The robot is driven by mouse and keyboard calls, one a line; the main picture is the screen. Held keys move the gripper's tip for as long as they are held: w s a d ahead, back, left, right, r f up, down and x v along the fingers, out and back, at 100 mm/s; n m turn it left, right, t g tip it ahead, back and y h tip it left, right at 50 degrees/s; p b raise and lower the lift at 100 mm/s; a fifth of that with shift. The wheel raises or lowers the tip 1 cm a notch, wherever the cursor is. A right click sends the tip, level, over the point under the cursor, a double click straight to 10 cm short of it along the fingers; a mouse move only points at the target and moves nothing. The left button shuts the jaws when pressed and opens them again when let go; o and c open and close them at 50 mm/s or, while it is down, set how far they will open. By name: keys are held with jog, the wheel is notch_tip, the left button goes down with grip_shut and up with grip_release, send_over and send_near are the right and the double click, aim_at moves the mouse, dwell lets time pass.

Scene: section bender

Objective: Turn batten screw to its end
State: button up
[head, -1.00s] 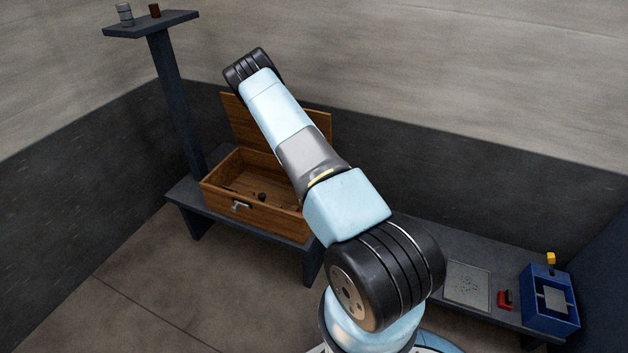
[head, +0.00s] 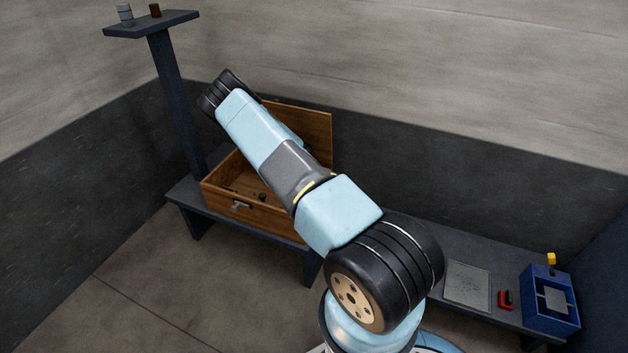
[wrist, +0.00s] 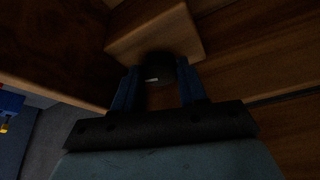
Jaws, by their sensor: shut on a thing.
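In the wrist view, a dark round screw head (wrist: 158,74) with a small pale mark sits against a lighter wooden batten (wrist: 150,32). The blue fingers of my gripper (wrist: 158,88) are on either side of the head, and my gripper is shut on it. The screw's shank and thread are hidden. In the head view, my arm reaches over an open wooden chest (head: 215,203), and my gripper is hidden there.
The chest's lid (head: 310,130) stands open behind it, and a metal latch (head: 240,206) is on its front. A tall shelf (head: 150,22) holds two small cylinders. A low bench at right carries a grey panel (head: 467,284), a red item (head: 505,300) and a blue box (head: 552,312).

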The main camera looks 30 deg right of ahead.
jog(key=shift+w+r, duration=0.25)
jog(key=shift+w, duration=0.05)
jog(key=o, duration=0.7)
jog(key=shift+c, duration=0.2)
jog(key=shift+o, duration=0.6)
jog(key=shift+s+f, duration=0.1)
jog(key=v, duration=1.3)
jog(key=shift+s+a+r, duration=0.15)
jog(key=shift+s+r, duration=0.05)
jog(key=shift+r, duration=0.05)
